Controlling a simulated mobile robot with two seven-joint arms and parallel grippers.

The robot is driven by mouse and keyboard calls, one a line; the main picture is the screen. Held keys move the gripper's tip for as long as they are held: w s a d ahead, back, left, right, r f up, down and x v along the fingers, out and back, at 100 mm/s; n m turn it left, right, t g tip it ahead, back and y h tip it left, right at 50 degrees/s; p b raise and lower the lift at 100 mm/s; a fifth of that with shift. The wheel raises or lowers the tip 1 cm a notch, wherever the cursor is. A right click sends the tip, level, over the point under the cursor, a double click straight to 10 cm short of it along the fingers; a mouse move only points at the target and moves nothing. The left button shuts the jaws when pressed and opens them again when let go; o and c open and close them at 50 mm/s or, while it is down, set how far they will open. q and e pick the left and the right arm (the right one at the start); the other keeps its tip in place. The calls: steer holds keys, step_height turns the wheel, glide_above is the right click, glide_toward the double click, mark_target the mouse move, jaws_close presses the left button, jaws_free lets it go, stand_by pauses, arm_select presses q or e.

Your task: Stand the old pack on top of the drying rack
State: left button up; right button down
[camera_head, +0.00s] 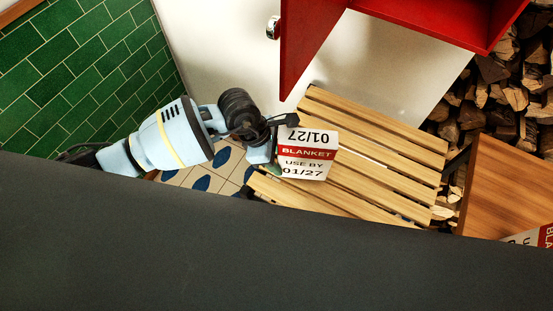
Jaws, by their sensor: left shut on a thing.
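A white pack (305,165) with a red band reads "BLANKET", "USE BY 01/27", with 01/27 again on its top face. My left gripper (270,140) comes in from the left and is shut on the pack's left side. The drying rack (400,165), made of pale wooden slats, lies under and to the right of the pack. The pack overlaps the rack's left part in the picture; I cannot tell whether it touches the slats. My right gripper is not in view.
A red cabinet (425,22) with an open door (310,45) stands above the rack. A wooden surface (510,190) is at the right, with another white and red pack (527,238) partly cut off. Stacked firewood (500,95) is behind. The rack's right slats are clear.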

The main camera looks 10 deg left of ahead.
arm_select(q)
steer(key=shift+d+f, duration=0.1)
steer(key=shift+f, duration=0.7)
steer(key=o, duration=1.4)
steer(key=shift+f, duration=0.15)
steer(key=v, duration=1.2)
steer(key=shift+p, duration=0.35)
